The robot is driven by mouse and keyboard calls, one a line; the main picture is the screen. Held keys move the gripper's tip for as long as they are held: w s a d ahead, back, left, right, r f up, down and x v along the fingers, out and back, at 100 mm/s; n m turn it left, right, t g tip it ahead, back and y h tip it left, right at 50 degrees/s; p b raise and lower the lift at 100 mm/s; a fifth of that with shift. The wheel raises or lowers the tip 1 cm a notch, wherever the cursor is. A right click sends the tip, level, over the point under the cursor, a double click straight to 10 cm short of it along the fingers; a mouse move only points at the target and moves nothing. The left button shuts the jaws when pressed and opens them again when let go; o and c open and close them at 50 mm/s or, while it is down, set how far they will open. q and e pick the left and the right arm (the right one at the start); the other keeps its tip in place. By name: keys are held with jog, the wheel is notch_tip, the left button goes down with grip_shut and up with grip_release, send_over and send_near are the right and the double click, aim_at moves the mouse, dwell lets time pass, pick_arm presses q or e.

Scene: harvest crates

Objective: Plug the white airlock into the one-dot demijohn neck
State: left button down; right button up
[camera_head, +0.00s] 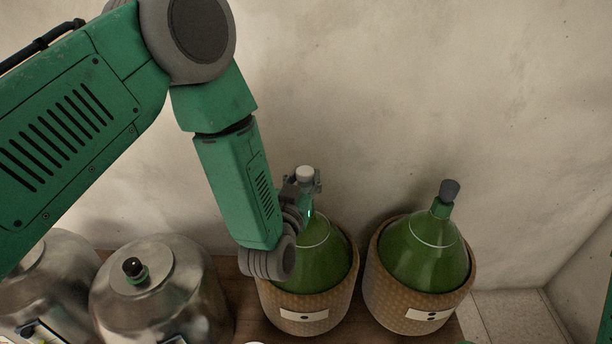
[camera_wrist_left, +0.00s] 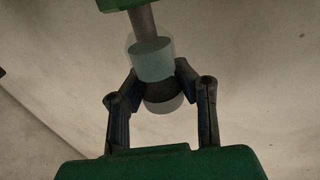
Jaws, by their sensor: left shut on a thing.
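The one-dot demijohn (camera_head: 322,262) is a green glass bottle in a woven basket with a one-dot label. My left gripper (camera_head: 303,187) is above its neck, shut on the white airlock (camera_head: 305,174), whose white cap shows on top. In the left wrist view, the left gripper (camera_wrist_left: 157,84) grips the airlock's dark band, beside its clear chamber (camera_wrist_left: 151,62). A grey stem runs from the chamber to a green part (camera_wrist_left: 118,4) at the top edge. I cannot tell whether the stem's tip is inside the neck. My right gripper is not in view.
A second basketed demijohn (camera_head: 425,255), with a two-dot label and a dark stopper (camera_head: 449,190), stands to the right. Metal vessels (camera_head: 160,290) stand at the left on the wooden surface (camera_head: 243,300). A pale wall (camera_head: 400,90) is close behind.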

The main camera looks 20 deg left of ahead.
pick_arm(q)
jog(key=shift+f, duration=0.15)
jog(key=c, duration=1.2)
grip_release()
jog(key=s, duration=1.2)
jog(key=shift+d+f, duration=0.1)
jog(key=s+a+f+g, duration=0.3)
jog(key=s+f+g, duration=0.2)
jog(key=f, duration=0.3)
jog(key=s+a+f+g, duration=0.3)
jog(key=s+f+g, duration=0.2)
jog(key=f, duration=0.3)
jog(key=s+a+f+g, duration=0.2)
jog(key=s+g, duration=0.1)
jog(key=s, duration=0.4)
jog(key=s+a+f+g+p, duration=0.1)
jog(key=s+a+f+g, duration=0.1)
jog(key=s, duration=0.5)
jog(key=shift+s+a+f+m+g, duration=0.35)
jog(key=shift+a+g, duration=0.45)
jog(key=shift+g, duration=0.4)
